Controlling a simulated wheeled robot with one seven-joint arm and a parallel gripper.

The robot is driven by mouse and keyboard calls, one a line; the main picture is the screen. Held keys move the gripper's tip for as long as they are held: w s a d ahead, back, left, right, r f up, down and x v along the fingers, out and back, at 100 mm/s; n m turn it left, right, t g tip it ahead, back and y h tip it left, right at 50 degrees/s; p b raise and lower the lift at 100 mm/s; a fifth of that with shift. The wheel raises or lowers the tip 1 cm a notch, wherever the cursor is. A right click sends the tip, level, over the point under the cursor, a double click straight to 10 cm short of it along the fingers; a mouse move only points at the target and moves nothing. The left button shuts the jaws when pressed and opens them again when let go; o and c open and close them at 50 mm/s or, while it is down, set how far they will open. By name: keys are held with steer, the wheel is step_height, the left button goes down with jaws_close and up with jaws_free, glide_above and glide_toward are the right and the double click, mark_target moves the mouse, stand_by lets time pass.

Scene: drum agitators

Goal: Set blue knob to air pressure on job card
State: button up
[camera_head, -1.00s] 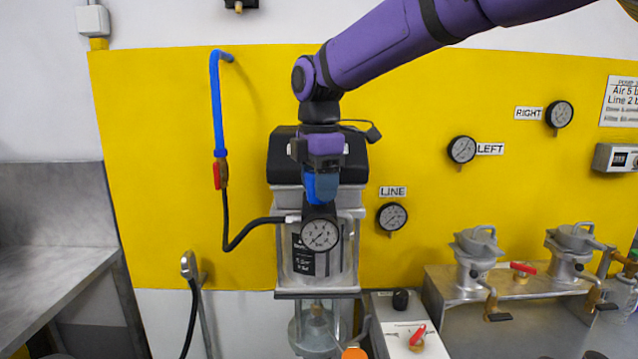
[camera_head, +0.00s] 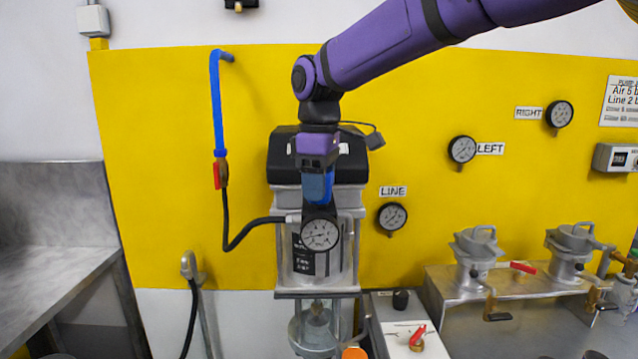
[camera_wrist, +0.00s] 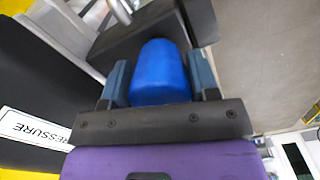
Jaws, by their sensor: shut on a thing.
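The blue knob (camera_wrist: 160,72) fills the middle of the wrist view, between the two fingers of my gripper (camera_wrist: 162,85). My gripper is shut on it, one finger on each side. In the head view my gripper (camera_head: 318,188) points down onto the knob, above a round pressure gauge (camera_head: 320,234) on the front of the pump unit. The gauge's needle is too small to read surely. The job card (camera_head: 619,103) is at the upper right, cut by the frame edge. It reads "Air 5 b" and "Line 2 b", with smaller lines unreadable.
LINE (camera_head: 392,217), LEFT (camera_head: 462,149) and RIGHT (camera_head: 559,114) gauges hang on the yellow wall. A red-handled valve (camera_head: 217,176) on a blue pipe is at left. A control box with a red-pointer switch (camera_head: 417,338) stands below right.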

steer(key=m, duration=0.5)
steer(key=shift+r+m, duration=0.1)
steer(key=shift+m, duration=0.2)
steer(key=m, duration=1)
steer(key=shift+m, duration=0.4)
steer(key=m, duration=0.5)
steer(key=shift+m, duration=0.3)
steer(key=o, duration=0.9)
step_height(320, 180, up, 11)
steer(key=shift+f, duration=0.15)
